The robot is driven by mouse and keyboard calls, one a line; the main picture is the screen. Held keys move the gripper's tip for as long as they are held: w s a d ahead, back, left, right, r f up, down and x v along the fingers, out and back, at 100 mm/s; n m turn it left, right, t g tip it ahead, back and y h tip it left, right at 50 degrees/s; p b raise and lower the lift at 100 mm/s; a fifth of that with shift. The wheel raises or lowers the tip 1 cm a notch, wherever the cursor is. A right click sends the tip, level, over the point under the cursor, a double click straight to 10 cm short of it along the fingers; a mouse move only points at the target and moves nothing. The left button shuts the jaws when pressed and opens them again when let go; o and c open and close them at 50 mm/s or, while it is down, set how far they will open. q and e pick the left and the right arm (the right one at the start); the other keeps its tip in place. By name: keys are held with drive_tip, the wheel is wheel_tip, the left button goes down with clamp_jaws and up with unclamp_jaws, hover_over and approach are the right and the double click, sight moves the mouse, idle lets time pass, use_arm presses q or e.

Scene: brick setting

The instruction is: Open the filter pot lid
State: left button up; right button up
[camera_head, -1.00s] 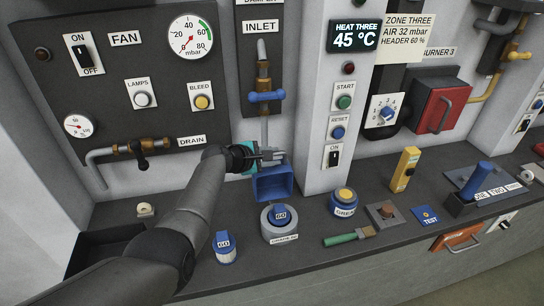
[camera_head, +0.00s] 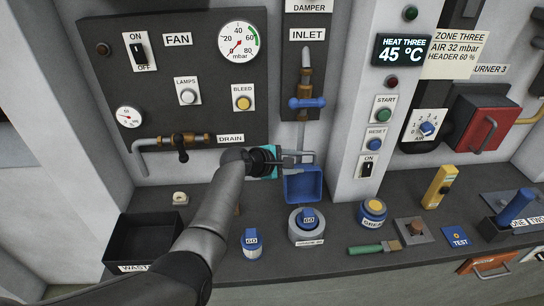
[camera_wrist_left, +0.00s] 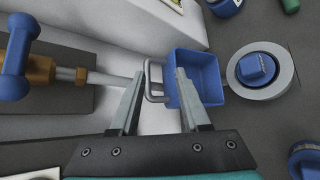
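A blue square box-like piece (camera_head: 303,186), which I take for the filter pot, stands below the inlet pipe. Its hollow inside shows, and I cannot tell which part is the lid. The wrist view shows the blue piece (camera_wrist_left: 205,80) with a grey loop handle (camera_wrist_left: 154,86) on its pipe side. My left gripper (camera_head: 305,160) is at the back edge of the blue piece. In the left wrist view the left gripper's fingers (camera_wrist_left: 160,73) are apart, with the handle showing between their tips. Whether they touch it is unclear. My right gripper is out of view.
A round grey holder (camera_head: 294,229) with a blue-capped part stands in front. Nearby are a blue-capped jar (camera_head: 251,247), a grease tin (camera_head: 372,214), and a green-handled brush (camera_head: 370,249). The inlet valve (camera_head: 308,103) is above; a dark waste bin (camera_head: 140,240) is left.

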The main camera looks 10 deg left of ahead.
use_arm(q)
drive_tip(key=p+v, duration=0.1)
drive_tip(key=v, duration=0.9)
drive_tip(key=shift+a, duration=0.1)
